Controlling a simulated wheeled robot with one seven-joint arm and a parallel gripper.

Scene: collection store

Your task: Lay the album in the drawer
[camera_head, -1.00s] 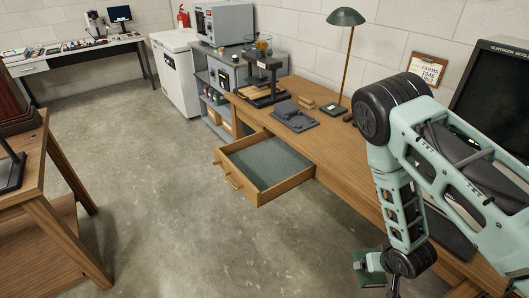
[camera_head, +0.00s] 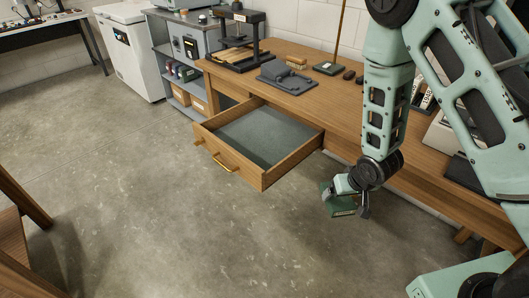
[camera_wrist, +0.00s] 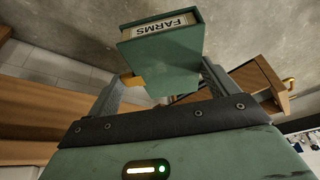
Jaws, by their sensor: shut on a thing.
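The album is a green book with a pale label reading "FARMS" (camera_wrist: 162,60), and my gripper (camera_wrist: 160,88) is shut on it in the wrist view. In the head view the album (camera_head: 343,204) hangs below my gripper (camera_head: 343,188), over the floor to the right of the drawer and in front of the desk edge. The drawer (camera_head: 262,178) is pulled out of the wooden desk. Its grey-lined inside looks empty, and a brass handle is on its front. A drawer corner also shows at the right of the wrist view (camera_wrist: 258,82).
The desk top (camera_head: 310,100) holds a press (camera_head: 240,40), a grey stand (camera_head: 285,78) and small items along the back. A grey shelf unit (camera_head: 180,60) and a white chest (camera_head: 130,50) stand beyond. A wooden table's legs (camera_head: 20,205) are at left. Floor before the drawer is clear.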

